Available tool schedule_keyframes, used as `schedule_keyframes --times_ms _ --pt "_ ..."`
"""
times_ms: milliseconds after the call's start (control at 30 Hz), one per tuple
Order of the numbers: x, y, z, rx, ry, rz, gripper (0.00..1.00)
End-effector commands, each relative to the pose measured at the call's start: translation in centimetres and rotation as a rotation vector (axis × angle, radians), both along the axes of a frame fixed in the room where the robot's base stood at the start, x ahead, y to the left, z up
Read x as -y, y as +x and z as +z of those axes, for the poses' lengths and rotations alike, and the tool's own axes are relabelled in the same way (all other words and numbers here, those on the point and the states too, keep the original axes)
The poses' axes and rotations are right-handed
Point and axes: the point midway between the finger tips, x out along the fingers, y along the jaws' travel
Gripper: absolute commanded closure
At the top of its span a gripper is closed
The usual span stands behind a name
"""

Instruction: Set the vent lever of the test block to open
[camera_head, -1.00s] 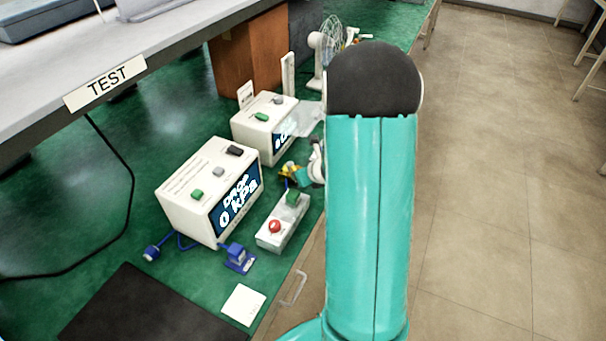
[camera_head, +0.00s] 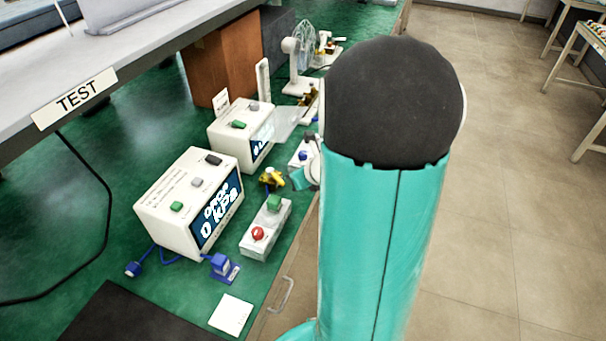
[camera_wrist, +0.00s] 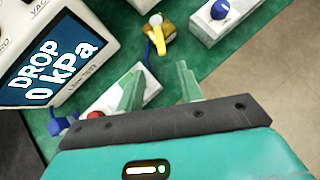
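The lever's setting is too small to tell. My gripper (camera_wrist: 160,68) is open and empty, its two green fingers apart, short of the brass block in the wrist view. The near white display box (camera_head: 188,203) reads "DROP 0 kPa".
A white box with a red knob and green part (camera_head: 262,235) lies close to my gripper. A white box with a blue knob (camera_wrist: 207,27) is beyond. A second display box (camera_head: 240,138), a blue fitting (camera_head: 222,266) and a shelf labelled TEST (camera_head: 75,98) are nearby.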

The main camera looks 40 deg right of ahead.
Motion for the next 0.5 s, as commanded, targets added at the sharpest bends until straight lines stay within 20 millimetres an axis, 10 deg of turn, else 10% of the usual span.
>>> schedule_keyframes --times_ms 500 --pt "-0.1 -2.5 2.5 0.000 -0.001 -0.001 0.64"
